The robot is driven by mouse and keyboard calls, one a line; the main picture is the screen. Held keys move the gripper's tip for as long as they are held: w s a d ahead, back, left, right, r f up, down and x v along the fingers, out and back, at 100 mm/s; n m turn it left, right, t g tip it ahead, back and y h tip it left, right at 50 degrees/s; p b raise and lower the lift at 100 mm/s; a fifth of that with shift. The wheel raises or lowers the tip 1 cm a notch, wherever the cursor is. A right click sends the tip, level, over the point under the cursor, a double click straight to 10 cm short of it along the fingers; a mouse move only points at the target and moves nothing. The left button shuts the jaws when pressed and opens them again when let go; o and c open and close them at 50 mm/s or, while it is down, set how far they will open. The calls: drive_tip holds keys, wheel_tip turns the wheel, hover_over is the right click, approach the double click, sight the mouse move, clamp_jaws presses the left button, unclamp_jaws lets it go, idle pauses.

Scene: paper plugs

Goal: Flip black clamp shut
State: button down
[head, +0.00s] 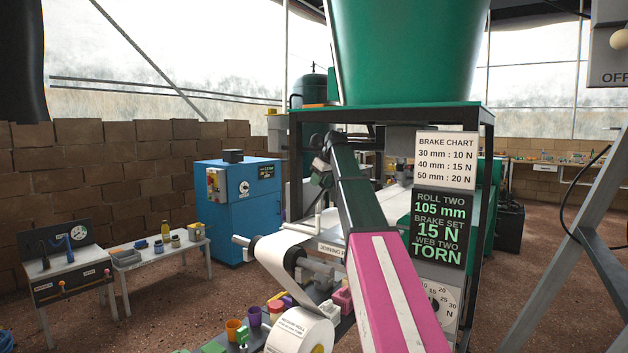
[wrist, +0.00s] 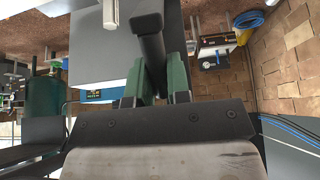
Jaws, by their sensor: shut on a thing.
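The black clamp shows in the wrist view as a dark bar (wrist: 151,45) running up between the green fingers. My gripper (wrist: 163,80) is shut on this bar. In the head view my gripper (head: 321,178) is small, at the far end of my pink and dark green arm, beside the frame of the green machine. There the clamp is too small and dark to make out. The rest of the clamp is hidden behind the fingers and the gripper body, so its angle is unclear.
A white paper web (head: 277,255) runs down to a paper roll (head: 300,332) in front. A sign board (head: 438,230) reading "TORN" stands right of my arm. A blue cabinet (head: 238,208) and a low bench (head: 160,250) stand left. Open floor lies between.

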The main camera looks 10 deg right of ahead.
sight(324, 193)
drive_tip(key=shift+s+d+f+t+y, duration=0.9)
drive_tip(key=shift+s+d+f, duration=0.1)
drive_tip(key=shift+f, duration=0.25)
drive_tip(key=shift+s+d+f+t+y, duration=0.9)
drive_tip(key=shift+s+d+f, duration=0.05)
drive_tip(key=shift+f, duration=0.25)
drive_tip(key=shift+s+d+f+t+y, duration=0.9)
drive_tip(key=shift+s+d+f, duration=0.1)
drive_tip(key=shift+f, duration=0.25)
drive_tip(key=c, duration=1.1)
unclamp_jaws()
wheel_tip(324, 193, up, 4)
drive_tip(key=shift+a+r, duration=0.1)
drive_tip(key=shift+r, duration=0.15)
drive_tip(key=s+a+r, duration=0.1)
drive_tip(key=a+r, duration=0.1)
drive_tip(key=a, duration=0.1)
drive_tip(key=s+a+r, duration=0.2)
drive_tip(key=a, duration=0.2)
drive_tip(key=s+a+r, duration=0.2)
drive_tip(key=a, duration=0.1)
drive_tip(key=shift+a+r, duration=0.15)
drive_tip(key=shift+r, duration=0.1)
